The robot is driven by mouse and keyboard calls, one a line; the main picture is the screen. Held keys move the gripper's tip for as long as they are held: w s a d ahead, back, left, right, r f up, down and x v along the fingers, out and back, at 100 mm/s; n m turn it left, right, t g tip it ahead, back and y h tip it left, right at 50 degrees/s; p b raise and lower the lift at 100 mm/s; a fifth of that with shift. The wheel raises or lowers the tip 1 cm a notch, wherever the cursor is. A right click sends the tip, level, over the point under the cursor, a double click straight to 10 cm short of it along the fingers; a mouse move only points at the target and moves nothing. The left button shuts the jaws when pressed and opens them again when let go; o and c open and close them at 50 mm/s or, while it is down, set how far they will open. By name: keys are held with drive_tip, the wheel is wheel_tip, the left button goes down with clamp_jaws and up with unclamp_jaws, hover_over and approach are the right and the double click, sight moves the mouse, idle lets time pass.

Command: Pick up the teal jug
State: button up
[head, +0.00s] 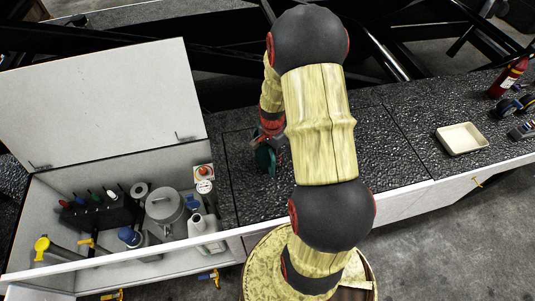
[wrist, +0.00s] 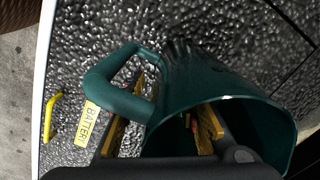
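The teal jug (wrist: 215,85) fills the middle and right of the wrist view, with its open mouth toward the camera and its handle (wrist: 105,85) on the left. My gripper (wrist: 160,125) is open over the jug's rim. One finger shows at the jug's mouth, the other on the handle side, with the near wall between them. I cannot tell whether either finger touches the jug. In the head view the jug (head: 265,159) stands on the dark textured worktop, partly hidden by my arm and gripper.
An open bin (head: 140,262) at the left holds a grey canister, bottles and tools, with its white lid (head: 105,100) raised. A cream tray (head: 462,139) and a red extinguisher (head: 508,77) are at the right. The worktop between jug and tray is largely clear.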

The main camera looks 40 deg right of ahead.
clamp_jaws()
idle(1.1)
